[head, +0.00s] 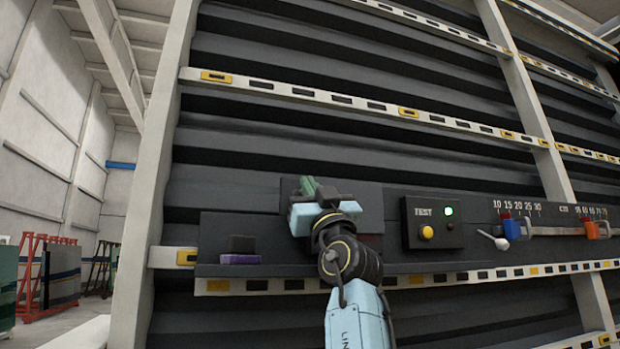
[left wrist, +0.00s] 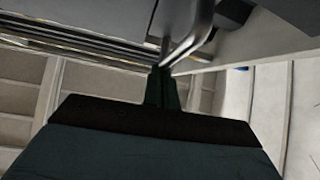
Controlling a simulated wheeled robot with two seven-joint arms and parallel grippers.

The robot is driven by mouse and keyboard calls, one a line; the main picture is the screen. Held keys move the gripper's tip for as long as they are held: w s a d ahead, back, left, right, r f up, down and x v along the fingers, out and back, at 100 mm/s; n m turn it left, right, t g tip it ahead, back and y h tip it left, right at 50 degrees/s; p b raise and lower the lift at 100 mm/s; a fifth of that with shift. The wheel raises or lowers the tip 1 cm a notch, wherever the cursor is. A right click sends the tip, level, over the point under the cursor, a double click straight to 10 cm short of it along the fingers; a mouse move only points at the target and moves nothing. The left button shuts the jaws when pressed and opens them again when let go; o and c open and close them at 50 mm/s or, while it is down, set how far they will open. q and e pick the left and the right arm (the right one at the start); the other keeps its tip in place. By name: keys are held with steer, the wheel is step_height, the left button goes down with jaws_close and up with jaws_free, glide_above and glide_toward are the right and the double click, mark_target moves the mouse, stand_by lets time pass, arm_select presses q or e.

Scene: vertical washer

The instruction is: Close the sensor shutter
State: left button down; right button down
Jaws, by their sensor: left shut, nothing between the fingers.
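My left gripper (head: 308,187) is raised in front of the dark panel in the middle of the head view. Its dark green fingers are shut, and they also show in the left wrist view (left wrist: 162,82). A bent grey metal handle (left wrist: 190,38) hangs from a grey part right by the fingertips in the left wrist view. Whether they touch cannot be told. A dark plate (head: 368,200) sits behind my gripper, which covers much of it. The handle is hidden in the head view. I cannot tell for certain which part is the shutter or how it stands.
A control box (head: 432,222) marked TEST has a yellow button and a lit green lamp. Right of it is a scale rail with a blue slider (head: 515,229) and an orange slider (head: 597,229). A dark block with a purple base (head: 239,259) is left of my gripper.

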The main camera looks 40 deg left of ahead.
steer(key=f+b, duration=0.3)
steer(key=shift+s+f, duration=0.2)
steer(key=shift+s, duration=0.15)
stand_by(0.4)
